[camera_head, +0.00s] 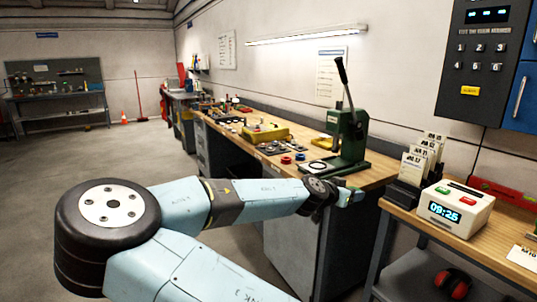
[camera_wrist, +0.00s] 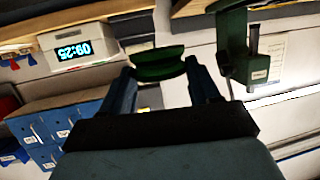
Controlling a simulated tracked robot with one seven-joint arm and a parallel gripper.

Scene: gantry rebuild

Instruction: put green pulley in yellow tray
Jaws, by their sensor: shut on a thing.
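The green pulley (camera_wrist: 158,62) is a dark green grooved wheel, seen edge-on in the wrist view. My gripper (camera_wrist: 160,72) is shut on it, with one finger at each side. In the head view my gripper (camera_head: 349,196) is at the end of my outstretched arm, in front of the workbench's near end, with a small bit of green at its tip. The yellow tray (camera_head: 265,134) lies on the workbench, farther back and left of my gripper. What is inside the tray is too small to tell.
A green press (camera_head: 348,140) with a raised lever stands on the wooden workbench (camera_head: 372,169) behind my gripper. Red and blue rings (camera_head: 287,160) lie left of it. A clock box (camera_head: 455,208) and card rack (camera_head: 417,165) stand on the right table. Open floor lies left.

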